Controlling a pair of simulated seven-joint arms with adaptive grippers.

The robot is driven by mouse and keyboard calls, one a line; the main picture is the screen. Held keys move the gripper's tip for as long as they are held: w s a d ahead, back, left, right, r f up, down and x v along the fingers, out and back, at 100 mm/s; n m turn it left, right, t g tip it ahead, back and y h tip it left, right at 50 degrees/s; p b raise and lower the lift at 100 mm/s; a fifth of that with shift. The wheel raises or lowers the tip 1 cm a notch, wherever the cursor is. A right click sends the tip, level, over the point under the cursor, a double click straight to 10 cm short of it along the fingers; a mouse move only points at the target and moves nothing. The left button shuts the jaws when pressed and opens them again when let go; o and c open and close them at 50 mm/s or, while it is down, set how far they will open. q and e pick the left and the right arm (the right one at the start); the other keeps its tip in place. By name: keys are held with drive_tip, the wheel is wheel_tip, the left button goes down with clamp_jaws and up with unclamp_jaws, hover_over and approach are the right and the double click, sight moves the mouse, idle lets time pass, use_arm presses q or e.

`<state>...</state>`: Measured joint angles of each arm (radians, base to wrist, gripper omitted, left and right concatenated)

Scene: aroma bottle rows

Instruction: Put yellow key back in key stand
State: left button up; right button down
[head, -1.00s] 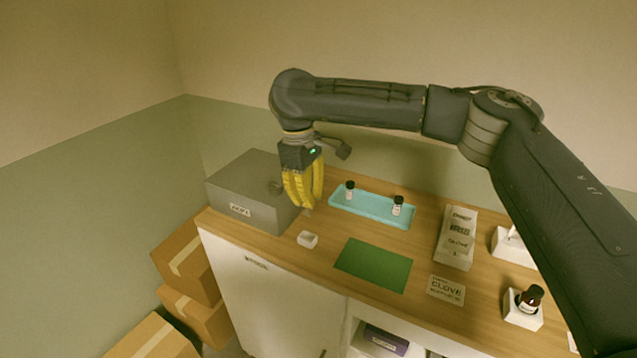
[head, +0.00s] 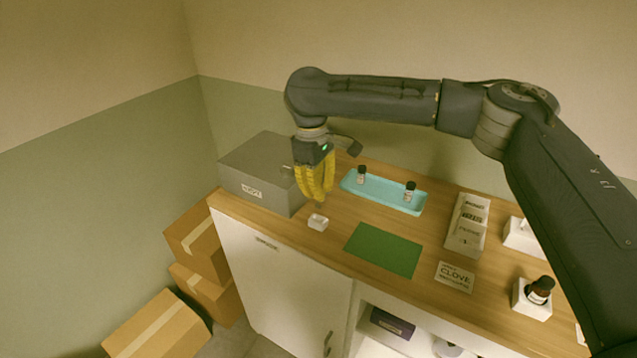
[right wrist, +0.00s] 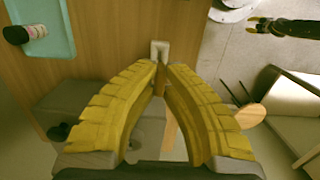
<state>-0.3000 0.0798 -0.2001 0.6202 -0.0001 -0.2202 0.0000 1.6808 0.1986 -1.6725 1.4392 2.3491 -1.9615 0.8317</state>
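The key stand (head: 318,222) is a small white block on the wooden counter, in front of the grey box. My right gripper (head: 319,202), with yellow fingers, points down just above and behind it. In the right wrist view its fingertips (right wrist: 160,75) are closed together on a small brownish-yellow piece (right wrist: 160,80), which looks like the yellow key. Most of the key is hidden by the fingers. The white stand (right wrist: 160,48) shows just beyond the tips, and contact cannot be told. My left gripper (right wrist: 258,24) shows small at the top right of the wrist view.
The grey box (head: 262,172) stands close to the left. A teal tray (head: 384,193) with two small bottles lies behind right. A green mat (head: 383,250) lies to the right, with a clove card (head: 455,277) beyond. Cardboard boxes (head: 160,328) sit on the floor.

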sight(319, 208)
drive_tip(key=shift+f, duration=1.25)
drive_tip(key=shift+f, duration=1.7)
idle(1.1)
drive_tip(key=c, duration=1.5)
unclamp_jaws()
drive_tip(key=shift+r, duration=0.1)
drive_tip(key=r, duration=0.8)
drive_tip(key=a+r, duration=0.1)
drive_tip(key=r, duration=0.2)
drive_tip(key=shift+w+r, duration=0.3)
drive_tip(key=shift+r, duration=0.1)
